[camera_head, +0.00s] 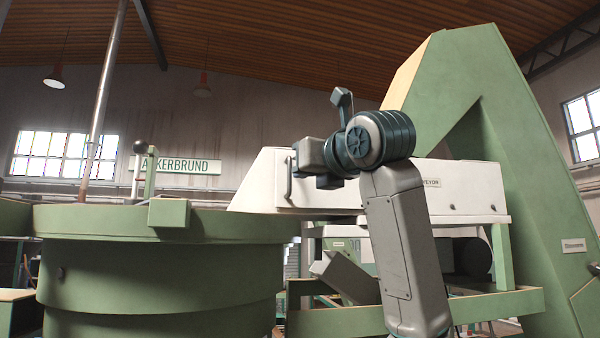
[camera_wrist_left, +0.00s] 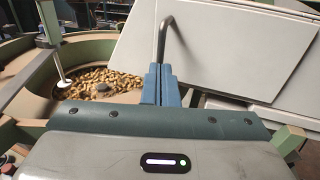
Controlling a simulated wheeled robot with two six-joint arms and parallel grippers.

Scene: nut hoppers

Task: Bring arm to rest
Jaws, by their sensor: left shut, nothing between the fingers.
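My left arm rises from the bottom of the head view, and its wrist is bent over in front of the white conveyor housing (camera_head: 340,200). My left gripper (camera_wrist_left: 161,85) shows two blue fingers pressed together in the left wrist view, with nothing between them. In the head view the fingertips cannot be made out behind the wrist. A dark bar handle (camera_head: 289,178) sits on the left end of the housing. In the left wrist view the handle (camera_wrist_left: 163,38) shows just beyond the fingertips; I cannot tell whether they touch. My right gripper is not in view.
A large green round hopper (camera_head: 160,280) stands at the left, with a pole rising from it. In the left wrist view many brown nuts (camera_wrist_left: 105,82) lie inside it. A tall green inclined frame (camera_head: 500,130) stands at the right. A green support frame (camera_head: 340,322) is below the housing.

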